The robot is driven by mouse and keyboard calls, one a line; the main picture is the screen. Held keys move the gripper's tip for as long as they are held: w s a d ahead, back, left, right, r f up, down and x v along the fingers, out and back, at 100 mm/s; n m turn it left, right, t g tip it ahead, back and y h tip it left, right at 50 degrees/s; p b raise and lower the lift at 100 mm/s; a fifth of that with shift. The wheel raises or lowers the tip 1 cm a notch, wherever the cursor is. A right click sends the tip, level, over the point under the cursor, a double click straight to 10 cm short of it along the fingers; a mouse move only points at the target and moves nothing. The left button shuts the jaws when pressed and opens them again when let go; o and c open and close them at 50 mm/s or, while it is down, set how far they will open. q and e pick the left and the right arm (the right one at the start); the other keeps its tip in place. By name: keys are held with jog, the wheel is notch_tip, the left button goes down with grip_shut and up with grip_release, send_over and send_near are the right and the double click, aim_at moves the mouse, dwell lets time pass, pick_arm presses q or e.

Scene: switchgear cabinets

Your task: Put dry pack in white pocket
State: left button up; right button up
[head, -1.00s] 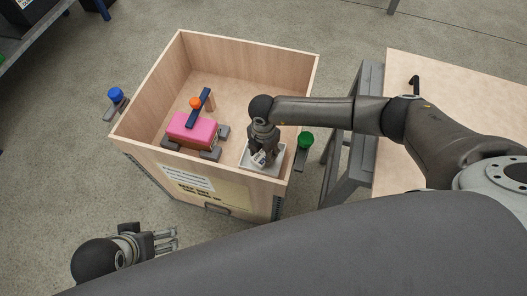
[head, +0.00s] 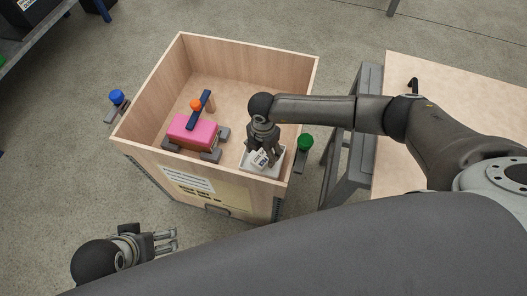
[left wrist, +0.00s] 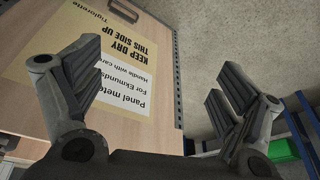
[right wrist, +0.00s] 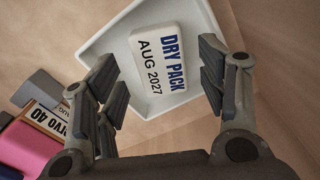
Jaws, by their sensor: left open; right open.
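The dry pack (right wrist: 160,58) is a small white block with "DRY PACK AUG 2027" printed on it. It lies inside the white pocket (right wrist: 105,48), a shallow white tray in the box's near right corner. In the head view the pack (head: 260,158) shows between the fingers, and the pocket's rim (head: 281,163) shows beside them. My right gripper (head: 264,154) is open just above the pack, one finger on each side, with gaps visible in the right wrist view. My left gripper (head: 171,240) is open and empty, outside the box at the lower left.
The wooden box (head: 152,75) has upright walls around the pocket. A pink block (head: 192,131) with grey feet and a dark blue bar (head: 200,110) with an orange knob (head: 196,104) stand left of the pocket. A wooden table (head: 455,95) is at the right.

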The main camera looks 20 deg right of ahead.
aim_at(263, 155)
notch_tip(263, 155, up, 2)
jog(key=shift+r, duration=0.15)
pick_arm(q)
jog(key=p+x, duration=0.2)
jog(key=x, duration=0.5)
jog(key=shift+s+f, duration=0.3)
jog(key=shift+f, duration=0.05)
pick_arm(e)
notch_tip(263, 155, up, 8)
pick_arm(q)
jog(key=shift+d, duration=0.15)
jog(key=shift+g, duration=0.3)
pick_arm(e)
jog(key=shift+w+r, duration=0.1)
jog(key=shift+r, duration=0.05)
